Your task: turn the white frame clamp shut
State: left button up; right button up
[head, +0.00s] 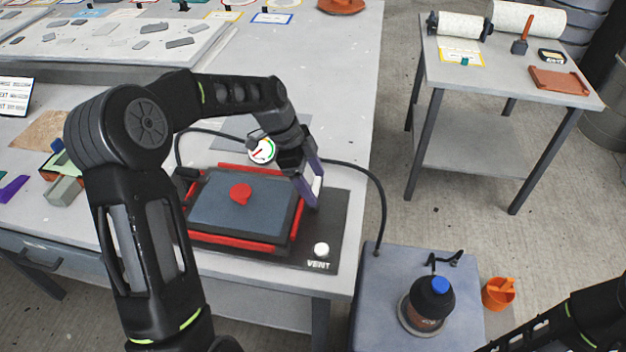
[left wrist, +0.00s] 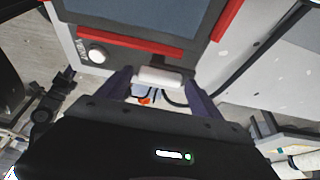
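The white frame clamp (head: 317,186) is at the right edge of the red-rimmed frame (head: 290,236), partly hidden by my left gripper in the head view. In the left wrist view, it shows as a short white bar (left wrist: 160,77) beside the red rim. My left gripper (head: 310,190) has its purple fingers spread wide, one on each side of the white bar. Contact between fingers and bar cannot be made out. In the left wrist view the fingertips (left wrist: 158,80) are near the bar's ends. My right gripper is out of view.
A red knob (head: 240,193) sits on the dark panel inside the frame. A round gauge (head: 262,151) stands behind it. A white VENT button (head: 321,249) is at the front right. A black hose (head: 375,185) runs down to a bottle-like pump (head: 432,300). A side table (head: 480,90) stands at right.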

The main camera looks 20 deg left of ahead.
pick_arm(q)
jog(key=c, duration=1.2)
jog(key=shift+o, duration=0.2)
